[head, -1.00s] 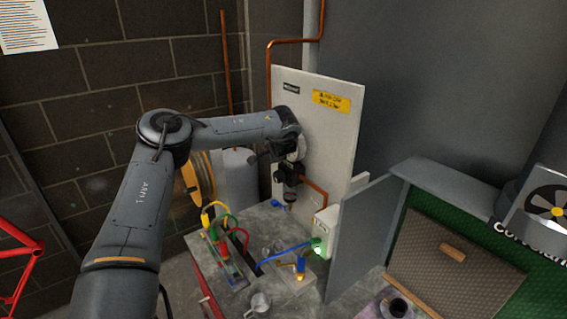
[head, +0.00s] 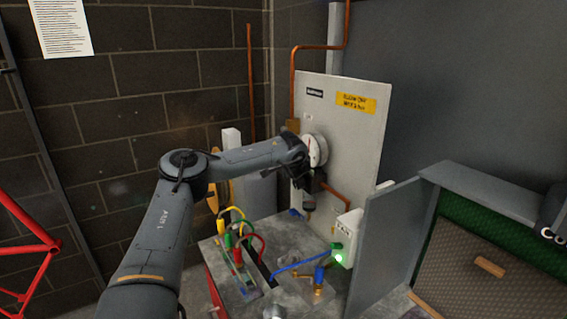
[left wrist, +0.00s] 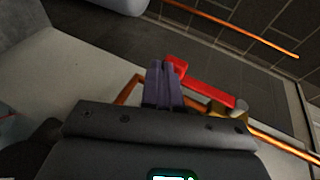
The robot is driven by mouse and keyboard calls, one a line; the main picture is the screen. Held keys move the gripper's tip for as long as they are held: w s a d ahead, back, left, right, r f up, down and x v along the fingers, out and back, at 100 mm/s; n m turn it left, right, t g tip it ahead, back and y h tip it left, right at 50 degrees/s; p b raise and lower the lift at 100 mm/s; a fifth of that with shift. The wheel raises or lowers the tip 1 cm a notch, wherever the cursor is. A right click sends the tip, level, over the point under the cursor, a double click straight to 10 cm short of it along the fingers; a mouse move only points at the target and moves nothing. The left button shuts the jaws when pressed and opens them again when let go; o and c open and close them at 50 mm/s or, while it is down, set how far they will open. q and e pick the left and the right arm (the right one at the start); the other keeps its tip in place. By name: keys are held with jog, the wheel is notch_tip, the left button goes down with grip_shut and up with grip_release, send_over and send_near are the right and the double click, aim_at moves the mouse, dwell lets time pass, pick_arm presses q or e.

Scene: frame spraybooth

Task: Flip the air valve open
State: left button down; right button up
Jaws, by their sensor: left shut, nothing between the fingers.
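The air valve shows in the left wrist view as a red lever (left wrist: 208,88) with a brass body (left wrist: 218,112) on a copper pipe. My left gripper (left wrist: 162,70) is shut and empty, its dark purple fingers beside the free end of the red lever. I cannot tell whether they touch it. In the head view my left arm reaches to the left side of the pale upright panel (head: 355,140), and its wrist hides the fingers and the lever. My right gripper is in neither view.
A round white gauge (head: 317,150) is close beside my wrist on the panel. Below are a bench (head: 225,262) with red, green, yellow and blue hoses or cables, and a white box (head: 346,240) with a green light. A grey partition (head: 388,235) stands to the right.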

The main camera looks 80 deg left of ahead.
pick_arm(q)
jog(key=shift+f, duration=0.2)
dwell(0.3)
jog(key=p+v, duration=0.4)
jog(key=v, duration=0.7)
jog(key=shift+r, duration=0.2)
jog(key=shift+a, duration=0.1)
dwell(0.4)
